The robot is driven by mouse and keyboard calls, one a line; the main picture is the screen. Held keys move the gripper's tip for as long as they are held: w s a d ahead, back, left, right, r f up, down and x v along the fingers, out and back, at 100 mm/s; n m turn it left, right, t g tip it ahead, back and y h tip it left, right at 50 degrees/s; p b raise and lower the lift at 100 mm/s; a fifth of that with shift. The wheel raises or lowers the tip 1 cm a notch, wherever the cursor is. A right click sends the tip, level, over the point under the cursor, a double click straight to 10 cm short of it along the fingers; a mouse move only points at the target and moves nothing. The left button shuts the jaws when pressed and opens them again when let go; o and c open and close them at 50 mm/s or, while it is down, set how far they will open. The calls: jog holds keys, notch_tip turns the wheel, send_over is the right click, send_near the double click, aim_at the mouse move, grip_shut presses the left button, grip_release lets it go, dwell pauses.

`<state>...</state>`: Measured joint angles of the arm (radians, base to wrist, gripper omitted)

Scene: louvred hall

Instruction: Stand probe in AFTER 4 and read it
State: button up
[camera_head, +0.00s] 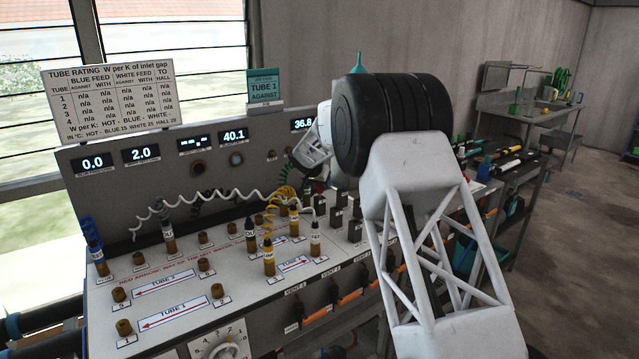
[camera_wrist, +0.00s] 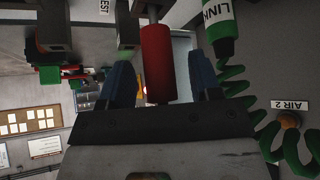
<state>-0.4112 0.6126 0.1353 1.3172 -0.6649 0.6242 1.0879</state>
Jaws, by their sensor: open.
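My gripper (camera_wrist: 162,85) has blue fingers standing apart on either side of a red cylinder (camera_wrist: 158,60) on a metal rod, with gaps showing both sides. In the head view my gripper (camera_head: 297,170) is at the back right of the sloped bench panel (camera_head: 165,280), mostly hidden by my arm. I cannot tell whether the red cylinder is the probe. A green plug marked LINK (camera_wrist: 220,32) with a coiled green cord is beside the right finger. I cannot make out a socket marked AFTER 4; sockets numbered 1 and 2 (camera_head: 218,291) are at the front.
Plugs with coiled cords stand on the panel, including a blue-corded one (camera_head: 95,258) and a yellow-corded one (camera_head: 269,257). Displays read 0.0 (camera_head: 93,163), 2.0, dashes, 40.1 and 36.8. A card (camera_head: 265,88) reads TUBE 1 AGAINST. Orange vent levers (camera_head: 348,296) line the front.

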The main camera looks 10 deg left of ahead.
jog(key=shift+s+a+r, duration=0.1)
jog(key=shift+s+r, duration=0.2)
jog(key=shift+r, duration=0.5)
jog(key=shift+s+a+r, duration=0.1)
jog(key=shift+s+r, duration=0.15)
jog(key=shift+r, duration=0.5)
jog(key=shift+s+r, duration=0.3)
jog(key=shift+r, duration=0.5)
jog(key=v, duration=0.7)
jog(key=shift+s+r, duration=0.2)
jog(key=shift+r, duration=0.1)
